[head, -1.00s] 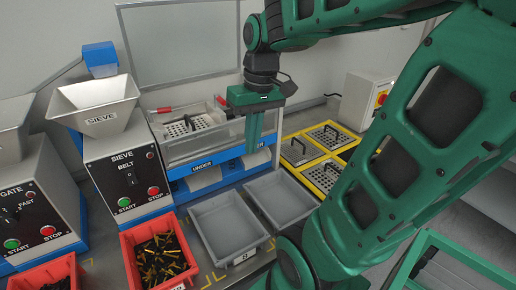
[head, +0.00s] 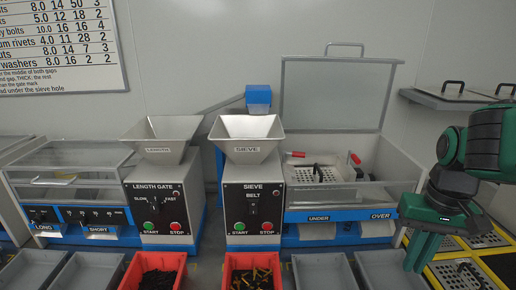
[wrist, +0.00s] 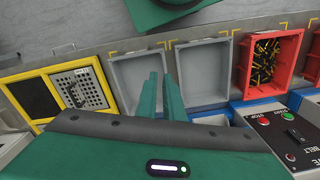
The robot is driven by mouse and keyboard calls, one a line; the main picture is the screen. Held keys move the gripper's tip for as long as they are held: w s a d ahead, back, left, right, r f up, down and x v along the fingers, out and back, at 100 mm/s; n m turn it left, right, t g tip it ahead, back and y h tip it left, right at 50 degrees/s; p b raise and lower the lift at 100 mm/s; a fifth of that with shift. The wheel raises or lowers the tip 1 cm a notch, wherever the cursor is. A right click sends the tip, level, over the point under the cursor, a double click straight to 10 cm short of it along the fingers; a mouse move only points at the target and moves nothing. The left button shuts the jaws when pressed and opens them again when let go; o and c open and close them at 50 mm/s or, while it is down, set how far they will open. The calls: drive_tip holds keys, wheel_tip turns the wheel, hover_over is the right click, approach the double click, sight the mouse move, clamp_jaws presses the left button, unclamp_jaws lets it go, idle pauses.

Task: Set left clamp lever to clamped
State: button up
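The left clamp lever (head: 296,154) is a red handle at the left of the sieve box (head: 385,172), inside the machine with its clear lid raised. It lies roughly flat; whether it is clamped is too small to tell. The right clamp lever (head: 355,159), also red, tilts at the box's right side. A perforated sieve plate (head: 328,175) with a dark handle lies between them. My gripper (head: 421,253) is right of the sieve machine, pointing down and well apart from both levers. Its fingers also show in the wrist view (wrist: 165,88), close together with nothing between them.
The raised lid (head: 335,92) stands behind the box. A hopper (head: 247,128) and SIEVE panel (head: 253,208) stand left of it. Grey trays (head: 323,272) and red bins (head: 252,261) line the front. Spare sieve plates in yellow frames (head: 440,270) are at right.

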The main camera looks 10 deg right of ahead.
drive_tip(key=o, duration=0.5)
drive_tip(key=shift+s+d, duration=0.2)
drive_tip(key=shift+s, duration=0.05)
drive_tip(key=shift+o, duration=0.9)
drive_tip(key=w+d+r, duration=0.1)
drive_tip(key=w+r, duration=0.4)
drive_tip(key=w, duration=0.3)
drive_tip(key=shift+w+r, duration=0.3)
drive_tip(key=w+a+r, duration=0.4)
drive_tip(key=w, duration=0.7)
drive_tip(key=w+a+r, duration=0.4)
drive_tip(key=w, duration=0.7)
drive_tip(key=w+a+r, duration=0.4)
drive_tip(key=w+r, duration=0.1)
drive_tip(key=w, duration=0.5)
drive_tip(key=shift+n, duration=0.4)
wheel_tip(320, 180, down, 11)
drive_tip(key=shift+w+a, duration=0.15)
drive_tip(key=c, duration=0.8)
